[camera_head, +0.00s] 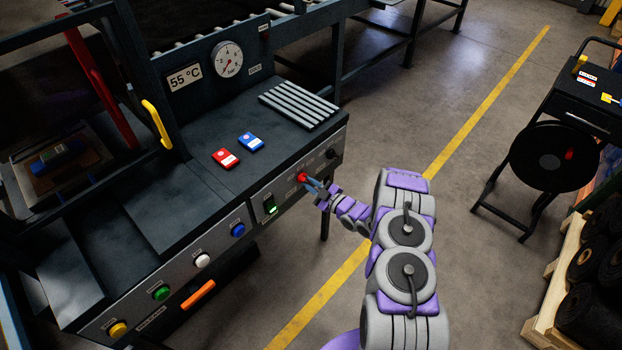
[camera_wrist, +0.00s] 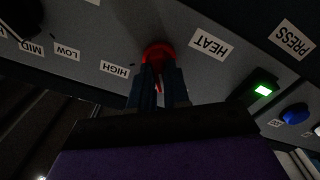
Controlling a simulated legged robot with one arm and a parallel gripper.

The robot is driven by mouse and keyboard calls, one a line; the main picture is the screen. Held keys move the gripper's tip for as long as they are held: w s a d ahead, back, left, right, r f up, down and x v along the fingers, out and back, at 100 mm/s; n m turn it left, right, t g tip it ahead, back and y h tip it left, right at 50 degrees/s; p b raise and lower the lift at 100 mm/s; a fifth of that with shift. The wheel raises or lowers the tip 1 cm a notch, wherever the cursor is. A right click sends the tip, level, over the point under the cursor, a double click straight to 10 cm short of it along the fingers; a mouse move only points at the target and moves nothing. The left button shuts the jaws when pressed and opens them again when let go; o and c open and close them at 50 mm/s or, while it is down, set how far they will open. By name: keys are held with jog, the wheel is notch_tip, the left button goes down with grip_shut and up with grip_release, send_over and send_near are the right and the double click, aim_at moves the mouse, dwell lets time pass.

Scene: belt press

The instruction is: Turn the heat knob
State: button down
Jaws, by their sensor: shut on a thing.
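The heat knob (camera_head: 303,177) is red and sits on the front panel of the press, right of the green-lit switch. In the wrist view the red knob (camera_wrist: 157,55) lies between my fingertips, beside the HEAT label (camera_wrist: 211,43). Labels HIGH (camera_wrist: 115,69), LOW (camera_wrist: 66,52) and MID (camera_wrist: 31,47) lie to its left there. My gripper (camera_head: 311,183) reaches the panel from the right and is shut on the knob. In the wrist view the fingers (camera_wrist: 158,82) hide part of the knob. Which label its pointer faces I cannot tell.
A green-lit switch (camera_head: 270,206) and a blue button (camera_head: 238,230) are left of the knob; a black knob (camera_head: 331,153) is right of it. Red (camera_head: 225,158) and blue (camera_head: 250,142) blocks lie on the press top. The floor right of the press is open.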

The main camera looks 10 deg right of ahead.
jog(key=shift+n+p, duration=1.35)
jog(key=shift+n, duration=0.15)
jog(key=c, duration=1.1)
grip_release()
jog(key=shift+s, duration=0.1)
jog(key=p+v, duration=0.2)
jog(key=v, duration=1.5)
jog(key=shift+d+f, duration=0.1)
